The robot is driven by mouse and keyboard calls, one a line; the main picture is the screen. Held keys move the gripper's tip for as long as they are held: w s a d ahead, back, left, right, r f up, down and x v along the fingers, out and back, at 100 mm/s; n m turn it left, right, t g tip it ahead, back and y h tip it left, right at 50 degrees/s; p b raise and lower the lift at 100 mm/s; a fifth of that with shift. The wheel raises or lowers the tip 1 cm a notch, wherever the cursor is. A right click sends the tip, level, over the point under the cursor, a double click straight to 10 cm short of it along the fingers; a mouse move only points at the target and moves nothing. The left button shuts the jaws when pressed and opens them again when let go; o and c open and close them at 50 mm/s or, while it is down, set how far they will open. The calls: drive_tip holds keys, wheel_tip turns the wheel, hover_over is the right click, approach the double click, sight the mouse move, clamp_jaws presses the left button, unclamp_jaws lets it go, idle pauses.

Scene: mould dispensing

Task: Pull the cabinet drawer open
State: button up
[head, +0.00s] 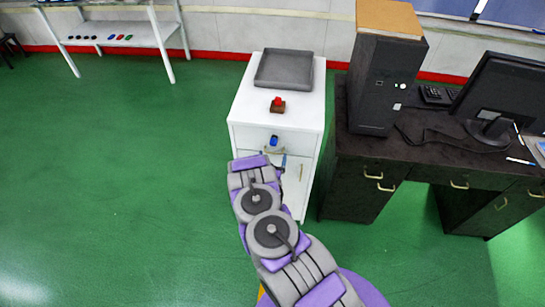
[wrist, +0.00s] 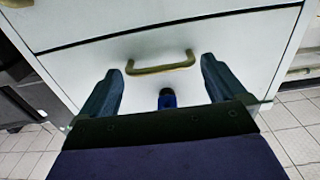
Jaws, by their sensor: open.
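The white cabinet (head: 239,110) stands in the middle of the head view. A brass-coloured bar handle (wrist: 176,66) is fixed to the drawer front. My gripper (head: 275,156) is in front of the drawer. In the wrist view my gripper (wrist: 160,66) is open, with one finger on each side of the handle. I cannot tell whether the fingers touch it. A small blue part (wrist: 167,98) shows between the fingers.
A grey tray (head: 284,70) and a red button on a brown base (head: 278,104) sit on the cabinet top. A dark desk (head: 365,170) with a computer tower (head: 380,85) and monitor stands close at the right. Green floor (head: 130,190) is clear at the left.

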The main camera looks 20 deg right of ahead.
drive_tip(key=shift+w+d, duration=0.4)
drive_tip(key=shift+w, duration=0.1)
drive_tip(key=shift+c, duration=0.5)
drive_tip(key=c, duration=1)
drive_tip(key=shift+a, duration=0.15)
